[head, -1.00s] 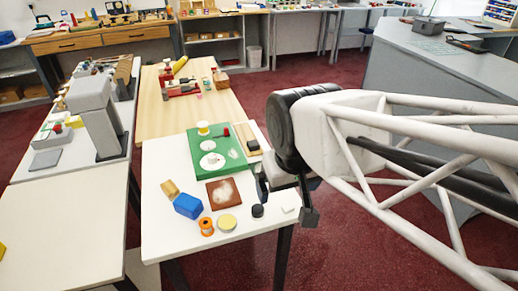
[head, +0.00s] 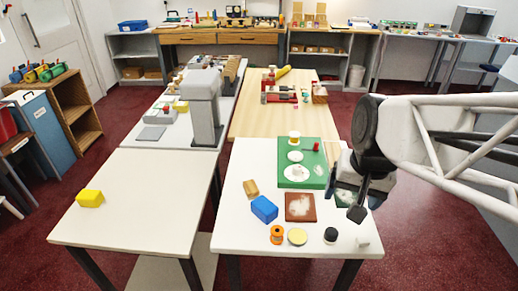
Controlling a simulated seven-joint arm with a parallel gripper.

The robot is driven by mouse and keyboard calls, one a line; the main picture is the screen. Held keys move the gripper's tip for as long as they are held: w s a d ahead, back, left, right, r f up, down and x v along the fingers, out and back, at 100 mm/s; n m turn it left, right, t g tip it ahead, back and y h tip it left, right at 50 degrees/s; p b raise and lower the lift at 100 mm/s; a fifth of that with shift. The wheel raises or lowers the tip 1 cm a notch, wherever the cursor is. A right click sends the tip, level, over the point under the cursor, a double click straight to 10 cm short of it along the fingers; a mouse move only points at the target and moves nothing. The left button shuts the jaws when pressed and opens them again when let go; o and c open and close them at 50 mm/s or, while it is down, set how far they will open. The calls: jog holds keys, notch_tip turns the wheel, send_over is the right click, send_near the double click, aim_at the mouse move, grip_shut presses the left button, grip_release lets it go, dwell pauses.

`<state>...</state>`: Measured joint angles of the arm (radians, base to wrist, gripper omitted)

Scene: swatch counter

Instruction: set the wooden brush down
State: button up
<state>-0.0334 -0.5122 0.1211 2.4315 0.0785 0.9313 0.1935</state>
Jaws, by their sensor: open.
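A small tan, wood-coloured block (head: 251,188) lies on the white table (head: 240,236), left of the green mat; it may be the wooden brush, but it is too small to tell. My gripper (head: 346,199) is open over the right side of the table, right of the brown square tile (head: 300,207). I see nothing held between its fingers. The gripper and arm hide part of the table's right edge and what lies behind them.
A blue block (head: 264,209), orange spool (head: 277,235), round yellowish disc (head: 297,237) and black-topped round piece (head: 331,235) crowd the front. The green mat (head: 284,182) carries white discs. The left table is mostly clear, with a yellow block (head: 90,198).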

jog(key=w+a+f+m+g+y, duration=0.1)
jog(key=w+a+f+m, duration=0.15)
jog(key=w+a, duration=0.45)
jog(key=m+g+y, duration=0.2)
jog(key=m+g, duration=0.1)
jog(key=m, duration=0.6)
send_near(251, 186)
notch_tip(251, 186, down, 2)
jog(key=shift+s+a+f, duration=0.25)
jog(key=shift+a, duration=0.05)
jog(key=shift+s+a+f+t, duration=0.15)
jog(key=shift+a+f, duration=0.1)
jog(key=shift+f, duration=0.35)
jog(key=shift+s+a+f+t, duration=0.1)
jog(key=shift+a+f+t, duration=0.1)
jog(key=shift+f, duration=0.4)
jog(key=shift+x, duration=2.6)
jog(key=shift+s, duration=0.15)
